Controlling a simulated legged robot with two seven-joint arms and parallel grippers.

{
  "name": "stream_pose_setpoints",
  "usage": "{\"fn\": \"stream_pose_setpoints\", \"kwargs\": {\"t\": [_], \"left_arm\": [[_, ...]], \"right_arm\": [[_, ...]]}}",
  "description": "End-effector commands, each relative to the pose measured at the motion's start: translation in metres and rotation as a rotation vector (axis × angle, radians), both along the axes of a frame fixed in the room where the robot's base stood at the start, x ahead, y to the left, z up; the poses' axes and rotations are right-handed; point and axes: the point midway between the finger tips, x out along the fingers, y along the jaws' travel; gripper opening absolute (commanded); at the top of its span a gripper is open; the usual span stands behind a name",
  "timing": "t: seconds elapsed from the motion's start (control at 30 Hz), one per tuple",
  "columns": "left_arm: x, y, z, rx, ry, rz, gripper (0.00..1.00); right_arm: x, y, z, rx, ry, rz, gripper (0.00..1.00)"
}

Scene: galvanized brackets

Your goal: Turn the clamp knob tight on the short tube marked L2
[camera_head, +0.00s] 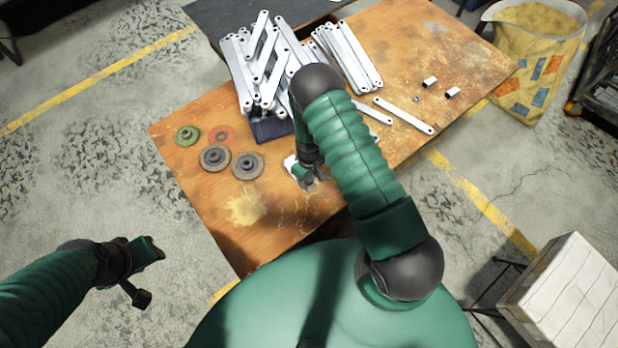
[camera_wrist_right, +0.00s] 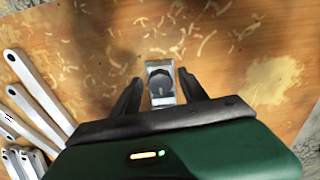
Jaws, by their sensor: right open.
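In the right wrist view, a small metal piece with a dark round knob (camera_wrist_right: 160,82) lies on the wooden table between the fingers of my right gripper (camera_wrist_right: 158,92). The fingers are open, one on each side, with gaps to the piece. In the head view, my right gripper (camera_head: 309,182) is over the table's near part, and my arm hides much of that spot. Two short light tubes (camera_head: 430,82) (camera_head: 453,92) lie at the table's right. No L2 marking is legible. My left gripper (camera_head: 146,272) is open and empty, off the table at the left.
Many galvanized bars (camera_head: 262,65) are piled in and around a dark blue bin (camera_head: 270,128). Grey discs (camera_head: 247,166) and a green disc (camera_head: 187,135) lie at left. Loose bars (camera_head: 403,115) lie right of my arm. A yellow sack (camera_head: 530,60) stands beyond the table.

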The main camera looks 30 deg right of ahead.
Motion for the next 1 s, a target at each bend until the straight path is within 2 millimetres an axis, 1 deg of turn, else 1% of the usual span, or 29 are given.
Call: {"fn": "stream_pose_setpoints", "kwargs": {"t": [0.17, 0.27, 0.57, 0.9, 1.0], "left_arm": [[0.0, 0.0, -0.0001, 0.0, 0.0, 0.0, 0.36], [0.0, 0.0, -0.0005, 0.0, 0.0, 0.0, 0.36], [0.0, 0.0, 0.0005, 0.0, 0.0, 0.0, 0.36], [0.0, 0.0, 0.0069, 0.0, 0.0, 0.0, 0.36], [0.0001, 0.0, 0.0081, 0.0, 0.0, 0.0, 0.36]], "right_arm": [[-0.0005, 0.0, -0.0002, 0.0, 0.001, 0.002, 0.51], [-0.0006, -0.0002, -0.0004, 0.001, 0.001, 0.07, 0.51], [-0.0006, 0.0001, 0.0001, 0.002, 0.0, 0.676, 0.51], [-0.001, -0.0002, 0.0006, 0.003, 0.001, 1.393, 0.51], [-0.0007, 0.0005, 0.0003, 0.002, 0.0, 1.537, 0.51]]}}
